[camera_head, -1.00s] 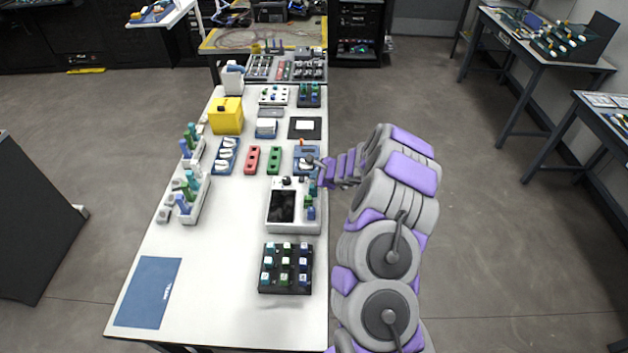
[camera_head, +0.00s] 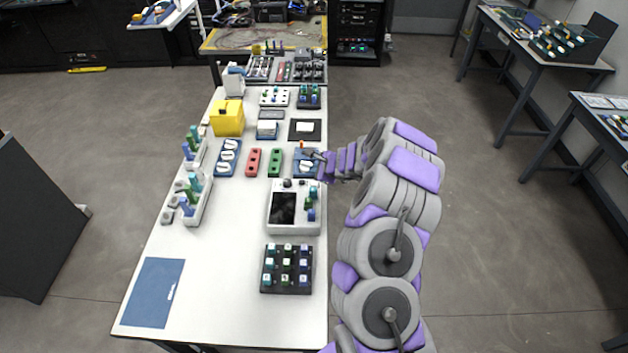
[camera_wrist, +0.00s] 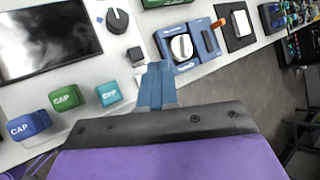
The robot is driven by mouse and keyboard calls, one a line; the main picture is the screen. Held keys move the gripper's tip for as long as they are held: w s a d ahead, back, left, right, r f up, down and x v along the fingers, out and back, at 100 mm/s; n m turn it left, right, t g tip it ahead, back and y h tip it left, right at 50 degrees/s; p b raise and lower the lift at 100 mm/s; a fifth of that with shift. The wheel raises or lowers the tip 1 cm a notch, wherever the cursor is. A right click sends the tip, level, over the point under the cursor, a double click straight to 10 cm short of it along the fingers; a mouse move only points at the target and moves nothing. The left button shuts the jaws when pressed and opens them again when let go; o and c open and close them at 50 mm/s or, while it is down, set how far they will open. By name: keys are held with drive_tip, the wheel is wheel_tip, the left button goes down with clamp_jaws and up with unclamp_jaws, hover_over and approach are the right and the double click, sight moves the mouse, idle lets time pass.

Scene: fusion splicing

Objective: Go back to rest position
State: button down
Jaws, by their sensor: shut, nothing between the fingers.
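My gripper (camera_head: 313,155) is at the right edge of the white table, just above a blue tool with a white round part (camera_head: 304,166). In the wrist view my gripper (camera_wrist: 157,68) shows as blue fingers pressed together with nothing between them. The blue tool (camera_wrist: 188,48) lies just beyond the fingertips, apart from them as far as I can see. The splicer with a dark screen (camera_head: 294,207) stands nearer on the table; its screen (camera_wrist: 45,42) fills the upper left of the wrist view.
Blue, green and teal caps (camera_wrist: 66,97) stand on the splicer beside my fingers. A red block (camera_head: 253,162), a green block (camera_head: 275,162) and a yellow box (camera_head: 227,118) are further left. A black cap rack (camera_head: 286,287) is at the front. Open floor (camera_head: 500,230) lies right.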

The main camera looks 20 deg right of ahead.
drive_tip(key=shift+r+p, duration=0.5)
drive_tip(key=shift+r, duration=0.45)
